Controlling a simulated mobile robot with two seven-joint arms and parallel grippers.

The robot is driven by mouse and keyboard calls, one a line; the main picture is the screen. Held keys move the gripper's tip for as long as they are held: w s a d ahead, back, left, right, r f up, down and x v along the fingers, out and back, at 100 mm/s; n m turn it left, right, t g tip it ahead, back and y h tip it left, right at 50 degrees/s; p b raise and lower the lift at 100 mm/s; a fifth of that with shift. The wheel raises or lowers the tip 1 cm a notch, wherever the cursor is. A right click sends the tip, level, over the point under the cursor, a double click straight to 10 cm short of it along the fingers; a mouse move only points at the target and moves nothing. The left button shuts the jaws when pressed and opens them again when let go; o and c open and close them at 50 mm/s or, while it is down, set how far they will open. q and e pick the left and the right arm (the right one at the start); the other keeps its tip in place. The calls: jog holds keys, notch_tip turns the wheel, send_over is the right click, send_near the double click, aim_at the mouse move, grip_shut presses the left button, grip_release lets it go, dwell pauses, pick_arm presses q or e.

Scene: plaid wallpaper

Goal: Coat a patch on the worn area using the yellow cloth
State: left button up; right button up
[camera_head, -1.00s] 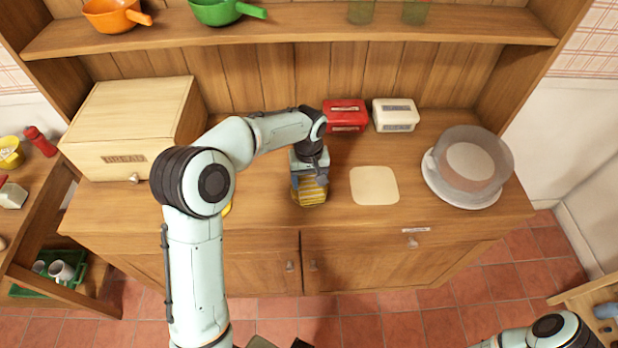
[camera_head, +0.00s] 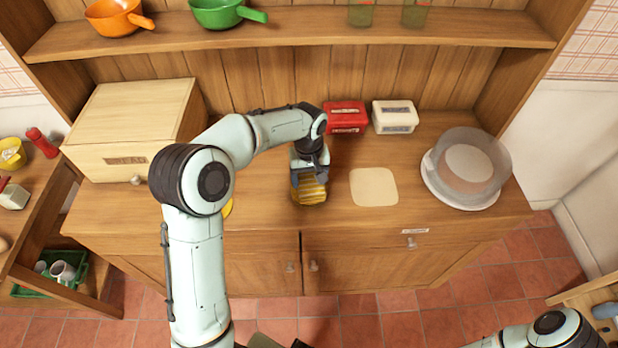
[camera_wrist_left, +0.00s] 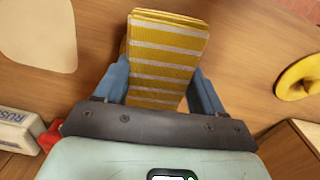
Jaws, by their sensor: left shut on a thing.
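The yellow cloth (camera_head: 310,192), folded with pale stripes, is held between the blue fingers of my left gripper (camera_head: 309,178), just above or on the wooden counter; I cannot tell if it touches. The cloth fills the gap between the fingers in the left wrist view (camera_wrist_left: 165,60). The worn area is a pale rounded-square patch (camera_head: 374,187) on the counter, to the right of the cloth. It also shows at the upper left of the left wrist view (camera_wrist_left: 38,32). My right gripper is out of view; only part of my right arm shows at the lower right.
A red box (camera_head: 345,117) and a white box (camera_head: 395,117) stand behind the patch. A covered cake stand (camera_head: 433,182) is to its right. A bread box (camera_head: 125,135) stands at the left. A yellow round thing (camera_wrist_left: 298,77) lies on the counter, mostly hidden behind my left arm.

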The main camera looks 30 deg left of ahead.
aim_at(309, 178)
pick_arm(q)
jog(key=shift+w+r+p, duration=0.1)
jog(key=shift+r+p, duration=0.95)
jog(key=shift+r, duration=1.65)
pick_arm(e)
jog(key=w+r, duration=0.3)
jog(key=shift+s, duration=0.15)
pick_arm(q)
jog(key=shift+f, duration=0.1)
